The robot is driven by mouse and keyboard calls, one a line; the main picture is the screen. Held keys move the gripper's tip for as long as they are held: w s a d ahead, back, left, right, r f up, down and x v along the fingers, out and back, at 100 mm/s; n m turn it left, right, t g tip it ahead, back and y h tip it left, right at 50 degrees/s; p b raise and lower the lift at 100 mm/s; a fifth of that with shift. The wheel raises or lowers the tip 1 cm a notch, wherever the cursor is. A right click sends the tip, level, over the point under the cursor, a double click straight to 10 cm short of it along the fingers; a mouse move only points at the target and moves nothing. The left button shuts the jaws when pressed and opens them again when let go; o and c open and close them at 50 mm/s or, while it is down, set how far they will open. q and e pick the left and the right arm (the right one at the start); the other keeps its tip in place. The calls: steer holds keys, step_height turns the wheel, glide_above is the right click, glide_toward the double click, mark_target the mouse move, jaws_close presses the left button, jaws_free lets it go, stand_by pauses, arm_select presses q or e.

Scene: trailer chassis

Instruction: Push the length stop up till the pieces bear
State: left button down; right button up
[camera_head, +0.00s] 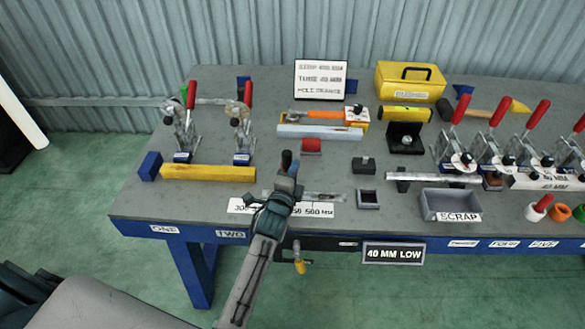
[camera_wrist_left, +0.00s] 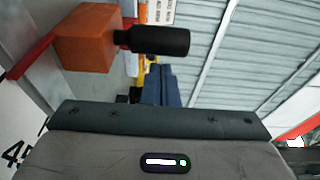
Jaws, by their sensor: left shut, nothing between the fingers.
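My left gripper (camera_head: 287,161) is over the front middle of the bench, above a white scale strip (camera_head: 318,209) marked in millimetres. Its fingers (camera_wrist_left: 163,86) are shut and empty in the left wrist view. There, an orange block (camera_wrist_left: 88,38) with a black knob (camera_wrist_left: 158,41), which looks like the length stop, stands just beyond the fingers on a red strip (camera_wrist_left: 32,55). Whether they touch I cannot tell. My gripper mostly hides that spot in the head view. A yellow bar (camera_head: 207,173) lies beside a blue block (camera_head: 150,166). My right gripper is out of view.
Two red-handled clamps (camera_head: 242,135) stand behind the yellow bar, several more at the right. A grey scrap tray (camera_head: 450,205), a dark square frame (camera_head: 368,199) and a pale bar (camera_head: 318,132) lie on the grey bench (camera_head: 130,204). A yellow toolbox (camera_head: 410,80) is at the back.

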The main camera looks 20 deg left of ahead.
arm_select(q)
steer(key=shift+a, duration=0.1)
steer(key=shift+s+a, duration=0.15)
steer(key=shift+a, duration=0.2)
steer(key=s+a, duration=0.1)
steer(key=a, duration=0.5)
steer(key=s+a, duration=0.1)
steer(key=a, duration=0.2)
steer(key=shift+s+f, duration=0.1)
steer(key=shift+s, duration=0.2)
steer(key=shift+a, duration=0.25)
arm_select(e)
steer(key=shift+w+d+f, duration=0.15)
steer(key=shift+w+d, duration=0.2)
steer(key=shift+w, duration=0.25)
